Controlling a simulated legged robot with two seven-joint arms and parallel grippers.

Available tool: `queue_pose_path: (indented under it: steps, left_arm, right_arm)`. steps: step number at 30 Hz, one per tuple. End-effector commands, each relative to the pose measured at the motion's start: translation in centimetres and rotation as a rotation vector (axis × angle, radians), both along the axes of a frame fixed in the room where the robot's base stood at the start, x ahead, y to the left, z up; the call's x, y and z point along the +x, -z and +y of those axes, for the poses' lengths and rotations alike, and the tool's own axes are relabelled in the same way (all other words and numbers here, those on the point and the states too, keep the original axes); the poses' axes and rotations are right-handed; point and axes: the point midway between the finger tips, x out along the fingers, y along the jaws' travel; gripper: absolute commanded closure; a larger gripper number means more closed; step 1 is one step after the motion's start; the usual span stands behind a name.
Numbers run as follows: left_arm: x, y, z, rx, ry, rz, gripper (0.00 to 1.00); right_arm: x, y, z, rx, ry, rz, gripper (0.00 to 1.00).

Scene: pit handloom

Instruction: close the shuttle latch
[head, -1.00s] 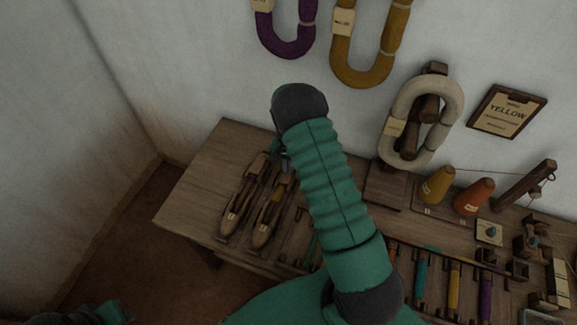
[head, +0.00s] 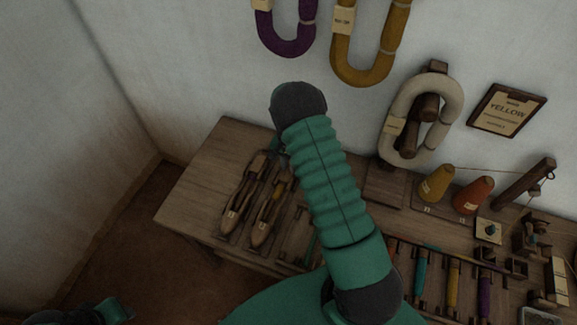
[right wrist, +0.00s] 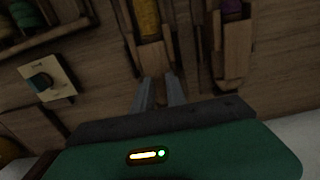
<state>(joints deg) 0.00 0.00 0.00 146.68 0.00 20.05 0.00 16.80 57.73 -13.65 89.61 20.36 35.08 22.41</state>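Two wooden boat shuttles lie side by side at the left of the table in the head view. The left one (head: 237,206) and the right one (head: 264,222) point toward the front edge. In the right wrist view, one shuttle (right wrist: 150,56) carries yellow thread and another (right wrist: 232,60) carries purple thread. My right gripper (right wrist: 160,80) has its two grey fingers apart with a narrow gap, pointing at the end of the yellow-thread shuttle. I cannot tell whether they touch it. The latch is not clearly distinguishable. Only part of my left arm shows, at the head view's bottom left.
A square card with a teal knob (right wrist: 45,79) lies left of the fingers in the wrist view. Yellow (head: 436,184) and orange (head: 473,195) cones stand on the table (head: 197,188) to the right. Yarn hanks hang on the wall. The table's left end is bare.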

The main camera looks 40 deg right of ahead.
Motion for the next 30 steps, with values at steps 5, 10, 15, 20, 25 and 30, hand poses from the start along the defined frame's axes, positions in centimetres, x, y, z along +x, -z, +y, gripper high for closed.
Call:
queue_pose_path:
  steps: [5, 10, 15, 20, 25, 30]
  left_arm:
    - [0.0, -0.2, 0.0, 0.000, 0.000, 0.000, 0.64]
    - [0.0, -0.6, 0.0, 0.000, 0.000, 0.000, 0.64]
    - [0.0, -1.1, 0.0, 0.000, 0.000, 0.000, 0.64]
    - [0.0, -1.4, 0.0, 0.000, 0.000, 0.000, 0.64]
    - [0.0, -1.5, 0.0, 0.000, 0.000, 0.000, 0.64]
    - [0.0, -1.5, 0.0, 0.000, 0.000, 0.000, 0.64]
  right_arm:
    - [0.1, -1.3, -0.1, -0.002, -0.001, -0.003, 0.83]
    - [0.2, -5.5, 0.0, -0.001, -0.001, -0.005, 0.83]
    - [0.2, -10.6, -0.1, -0.001, -0.001, -0.005, 0.83]
    - [0.2, -14.5, -0.1, -0.001, 0.000, -0.003, 0.83]
    - [0.2, -16.4, -0.1, 0.000, -0.001, 0.001, 0.83]
    - [0.1, -16.7, -0.1, 0.001, -0.001, 0.003, 0.83]
